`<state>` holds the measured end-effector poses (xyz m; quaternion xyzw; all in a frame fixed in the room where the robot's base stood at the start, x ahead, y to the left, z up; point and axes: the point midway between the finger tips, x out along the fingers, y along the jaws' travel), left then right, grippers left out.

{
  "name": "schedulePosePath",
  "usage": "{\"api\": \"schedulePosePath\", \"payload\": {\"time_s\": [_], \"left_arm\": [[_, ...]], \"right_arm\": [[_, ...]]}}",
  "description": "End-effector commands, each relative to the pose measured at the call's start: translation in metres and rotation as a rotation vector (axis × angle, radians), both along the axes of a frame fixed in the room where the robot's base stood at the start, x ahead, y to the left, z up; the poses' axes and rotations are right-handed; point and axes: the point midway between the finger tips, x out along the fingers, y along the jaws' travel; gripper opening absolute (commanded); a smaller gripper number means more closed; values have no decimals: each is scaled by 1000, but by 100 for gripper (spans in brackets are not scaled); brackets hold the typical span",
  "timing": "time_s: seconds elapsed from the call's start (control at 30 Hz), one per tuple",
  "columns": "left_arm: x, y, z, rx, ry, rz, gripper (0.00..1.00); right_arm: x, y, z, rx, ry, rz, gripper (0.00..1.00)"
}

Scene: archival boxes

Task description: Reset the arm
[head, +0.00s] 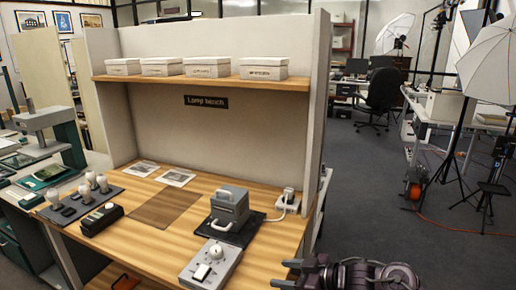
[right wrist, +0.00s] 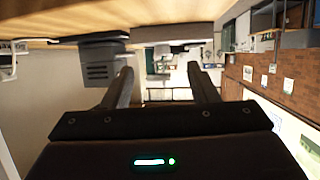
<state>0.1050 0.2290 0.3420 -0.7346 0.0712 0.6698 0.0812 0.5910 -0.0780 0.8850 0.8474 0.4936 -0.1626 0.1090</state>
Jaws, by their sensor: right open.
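My right gripper (head: 280,273) is low at the bottom right of the head view, just off the bench's front right corner. It is open and holds nothing. In the right wrist view its two dark fingers (right wrist: 160,80) stand apart with empty space between them. The wooden bench top (head: 262,262) lies to its left. In the wrist view the picture appears upside down, with the wooden edge (right wrist: 150,15) along the top. My left gripper does not show in the head view.
A grey device with a handle (head: 230,203) and a switch box (head: 211,265) stand on the bench near my right gripper. Several white archival boxes (head: 263,68) sit on the shelf (head: 210,83). A bulb tray (head: 85,198) is at left. Open floor (head: 370,200) lies to the right.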

Motion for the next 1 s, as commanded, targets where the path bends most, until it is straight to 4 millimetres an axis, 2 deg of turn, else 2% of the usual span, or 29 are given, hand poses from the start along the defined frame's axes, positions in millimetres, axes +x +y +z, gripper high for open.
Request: {"api": "schedulePosePath", "payload": {"time_s": [0.33, 0.57, 0.67, 0.8, 1.0], "left_arm": [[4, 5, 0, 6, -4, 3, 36], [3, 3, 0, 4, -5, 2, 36], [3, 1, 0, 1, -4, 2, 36], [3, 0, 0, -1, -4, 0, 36], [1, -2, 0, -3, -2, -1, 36]], "right_arm": [[-17, 17, -18, -70, -46, -126, 53], [-42, 14, -31, -156, -31, -304, 53], [-64, 0, -37, -212, 20, -424, 53], [-108, -36, -48, -311, 164, -602, 53], [-167, -77, -59, -410, 373, -744, 53]]}}
